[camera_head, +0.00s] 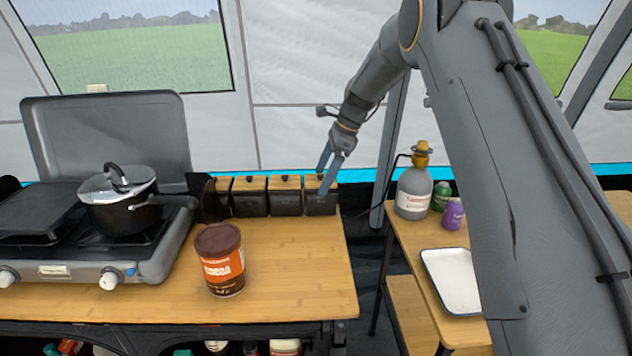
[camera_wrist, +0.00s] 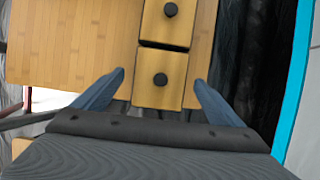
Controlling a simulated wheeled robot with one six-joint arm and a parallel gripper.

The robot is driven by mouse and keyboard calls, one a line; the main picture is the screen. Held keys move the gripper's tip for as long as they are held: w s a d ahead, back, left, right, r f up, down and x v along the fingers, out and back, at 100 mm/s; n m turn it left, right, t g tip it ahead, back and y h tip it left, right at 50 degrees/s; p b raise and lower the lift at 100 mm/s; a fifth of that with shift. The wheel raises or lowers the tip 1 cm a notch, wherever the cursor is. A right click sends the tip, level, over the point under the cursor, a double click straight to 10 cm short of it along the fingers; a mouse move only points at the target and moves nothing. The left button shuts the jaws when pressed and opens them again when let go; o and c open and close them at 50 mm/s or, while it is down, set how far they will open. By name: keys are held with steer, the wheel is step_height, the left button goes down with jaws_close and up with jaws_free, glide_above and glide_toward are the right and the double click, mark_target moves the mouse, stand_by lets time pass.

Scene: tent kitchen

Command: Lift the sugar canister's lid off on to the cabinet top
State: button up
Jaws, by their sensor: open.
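A row of black canisters with square wooden lids and dark knobs stands along the back right of the cabinet top (camera_head: 290,260). No label shows which one holds sugar. My gripper (camera_head: 323,180) is open and empty at the rightmost canister (camera_head: 318,205), pointing down. In the wrist view my gripper (camera_wrist: 159,77) has its fingers on either side of that canister's lid (camera_wrist: 148,97), with its round knob between the tips. The lid sits on the canister. Whether the fingers touch it cannot be told. A second lid (camera_wrist: 152,28) lies beside it.
A cocoa tin (camera_head: 222,262) stands in front of the canisters. A stove (camera_head: 140,262) with a lidded pot (camera_head: 120,210) is at left. The cabinet top is clear right of the tin. A side table at right holds a bottle (camera_head: 413,195) and white tray (camera_head: 455,280).

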steer(key=shift+a+f, duration=0.1)
steer(key=shift+f, duration=0.15)
steer(key=c, duration=1.1)
